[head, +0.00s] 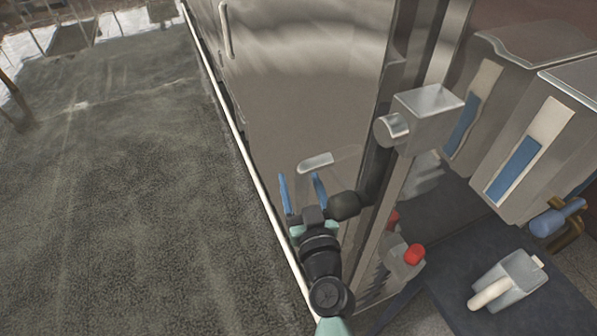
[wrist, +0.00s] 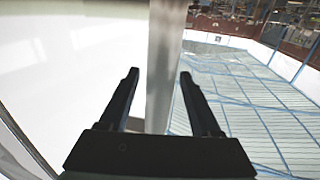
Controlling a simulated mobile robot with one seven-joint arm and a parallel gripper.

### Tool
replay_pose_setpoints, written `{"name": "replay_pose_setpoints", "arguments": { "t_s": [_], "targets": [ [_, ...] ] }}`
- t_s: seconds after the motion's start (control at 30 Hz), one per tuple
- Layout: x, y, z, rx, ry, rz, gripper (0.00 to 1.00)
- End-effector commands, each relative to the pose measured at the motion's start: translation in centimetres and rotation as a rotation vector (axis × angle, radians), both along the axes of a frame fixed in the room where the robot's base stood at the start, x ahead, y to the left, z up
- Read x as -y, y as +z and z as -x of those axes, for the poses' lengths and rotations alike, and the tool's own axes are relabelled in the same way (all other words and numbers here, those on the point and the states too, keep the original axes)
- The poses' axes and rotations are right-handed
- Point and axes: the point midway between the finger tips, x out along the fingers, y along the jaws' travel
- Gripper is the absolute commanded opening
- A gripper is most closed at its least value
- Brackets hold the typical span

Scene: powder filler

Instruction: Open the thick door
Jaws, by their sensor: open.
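A large brushed-metal door panel (head: 300,90) fills the upper middle of the head view. A pale metal handle (head: 316,162) stands out from its lower part. My gripper (head: 300,178) is at this handle, its two blue-looking fingers apart below the handle's top end. In the wrist view my gripper (wrist: 160,75) is open, with dark fingers pointing away. A grey upright bar (wrist: 165,50), apparently the handle, runs between the fingers with a gap on each side. Whether either finger touches it I cannot tell. The panel looks closed in the head view.
A second handle (head: 226,30) is farther along the metal front. A metal block with a round knob (head: 428,115) juts out right of my arm. Red knobs (head: 414,254), a scoop (head: 510,280) and grey bins (head: 545,145) are at right. The floor (head: 110,200) at left is clear.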

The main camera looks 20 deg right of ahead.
Motion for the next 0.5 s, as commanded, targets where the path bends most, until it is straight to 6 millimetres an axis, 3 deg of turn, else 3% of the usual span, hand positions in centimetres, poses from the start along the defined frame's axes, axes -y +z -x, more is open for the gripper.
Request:
{"name": "replay_pose_setpoints", "arguments": {
  "t_s": [0.2,0.5],
  "targets": [
    [0.21,0.05,-1.41,0.001,0.0,0.0,0.64],
    [0.23,-0.03,-1.5,0.0,0.0,0.0,0.63]
  ]
}}
